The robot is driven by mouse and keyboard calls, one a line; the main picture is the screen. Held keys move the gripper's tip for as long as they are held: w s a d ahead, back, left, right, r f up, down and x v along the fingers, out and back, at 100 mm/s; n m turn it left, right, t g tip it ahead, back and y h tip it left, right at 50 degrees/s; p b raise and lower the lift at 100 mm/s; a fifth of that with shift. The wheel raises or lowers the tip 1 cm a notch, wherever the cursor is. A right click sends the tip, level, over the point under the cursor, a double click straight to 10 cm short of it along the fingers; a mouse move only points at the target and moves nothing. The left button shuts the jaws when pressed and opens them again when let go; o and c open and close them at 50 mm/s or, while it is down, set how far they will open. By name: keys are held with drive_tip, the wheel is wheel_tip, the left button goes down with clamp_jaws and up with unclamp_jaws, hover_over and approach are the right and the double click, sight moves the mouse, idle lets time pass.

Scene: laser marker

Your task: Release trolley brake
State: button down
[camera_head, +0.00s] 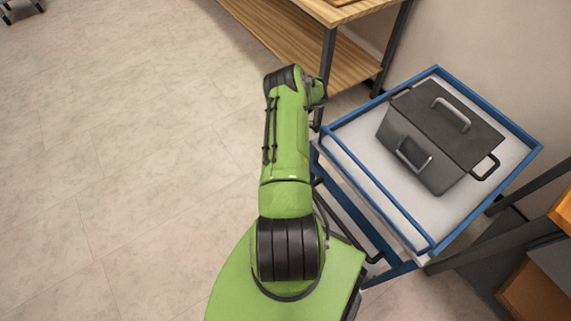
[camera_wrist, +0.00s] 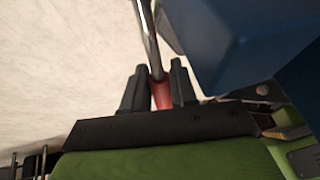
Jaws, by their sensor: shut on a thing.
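The trolley (camera_head: 372,182) has a blue frame and a pale top, and stands at the right in the head view. Its blue frame also shows close up in the wrist view (camera_wrist: 225,40). A metal rod (camera_wrist: 148,35) runs down from the top of the wrist view to a red grip (camera_wrist: 161,95), which I take to be the brake lever. My gripper (camera_wrist: 158,78) is shut on this red grip, with one dark finger on each side. In the head view my gripper and the lever are hidden by my arm.
A dark grey toolbox (camera_head: 438,135) with metal handles sits on the trolley top. A wooden workbench with dark legs (camera_head: 325,75) stands behind. Wooden shelving (camera_head: 538,290) is at the lower right. The pale floor (camera_head: 120,150) at the left is open.

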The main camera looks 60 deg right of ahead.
drive_tip(key=shift+d+r+y+b, duration=0.1)
drive_tip(key=shift+r+y+b, duration=0.1)
drive_tip(key=shift+y+b, duration=0.35)
drive_tip(key=c, duration=1)
unclamp_jaws()
drive_tip(key=shift+t, duration=0.3)
drive_tip(key=p+v, duration=0.2)
drive_tip(key=v, duration=1.4)
drive_tip(key=shift+p, duration=0.3)
